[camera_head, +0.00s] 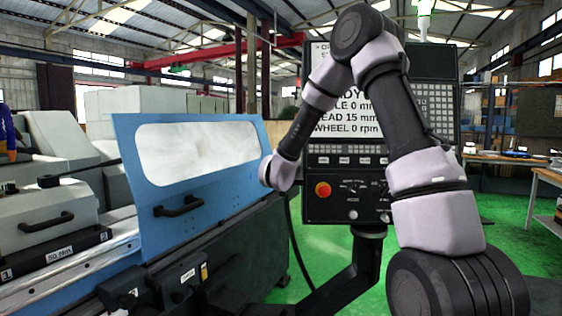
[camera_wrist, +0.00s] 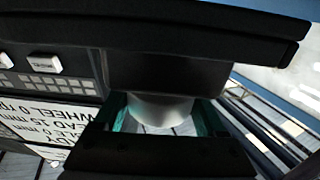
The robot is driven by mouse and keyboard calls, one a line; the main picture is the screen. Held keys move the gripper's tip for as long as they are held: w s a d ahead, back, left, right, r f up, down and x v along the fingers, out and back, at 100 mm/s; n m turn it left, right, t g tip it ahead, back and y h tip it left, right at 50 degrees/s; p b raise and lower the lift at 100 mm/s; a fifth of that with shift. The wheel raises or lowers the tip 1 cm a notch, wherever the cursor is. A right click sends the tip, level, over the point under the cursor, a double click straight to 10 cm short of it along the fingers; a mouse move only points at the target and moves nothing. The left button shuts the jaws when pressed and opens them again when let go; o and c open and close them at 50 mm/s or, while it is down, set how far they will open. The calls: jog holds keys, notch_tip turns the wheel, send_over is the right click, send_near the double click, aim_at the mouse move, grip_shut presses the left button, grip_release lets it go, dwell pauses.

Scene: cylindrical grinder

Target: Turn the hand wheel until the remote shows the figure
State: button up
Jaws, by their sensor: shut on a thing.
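In the wrist view my gripper (camera_wrist: 160,112) has its teal-lined fingers on either side of a pale, rounded thing (camera_wrist: 160,108). It is shut on this thing, but I cannot tell whether it is the hand wheel. In the head view my arm crosses in front of the control panel (camera_head: 335,205), and the gripper itself does not show clearly. The panel's screen (camera_head: 345,112) is partly hidden by my arm. Its readable lines include "EAD 15 mm" and "WHEEL 0 rpm". I cannot make out a hand wheel or a separate remote.
The blue machine door (camera_head: 190,205) with a pale window and black handle (camera_head: 178,206) stands left of the panel. A red button (camera_head: 323,189) is on the panel. A workbench (camera_head: 548,178) stands at right. Green floor (camera_head: 505,215) is open between them.

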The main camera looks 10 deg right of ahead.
jog(key=m+g+h, duration=0.1)
jog(key=m+h, duration=0.1)
jog(key=m+g+h, duration=0.1)
jog(key=h, duration=0.2)
jog(key=m+g+h, duration=0.2)
jog(key=shift+s+d+m+h, duration=0.25)
jog(key=shift+d+m+h, duration=0.05)
jog(key=shift+d, duration=0.05)
jog(key=shift+s+d+m+g+h, duration=0.15)
jog(key=shift+m+g+h, duration=0.65)
jog(key=shift+g, duration=0.35)
jog(key=shift+s+d+m+g+h, duration=0.2)
jog(key=shift+m+g+h, duration=0.55)
jog(key=shift+m+g, duration=0.35)
jog(key=shift+s+d+m+g+h, duration=0.15)
jog(key=shift+m+g+h, duration=0.6)
jog(key=shift+g, duration=0.5)
jog(key=o, duration=1.3)
jog(key=v, duration=1)
jog(key=shift+s+a, duration=0.1)
jog(key=shift+a, duration=0.3)
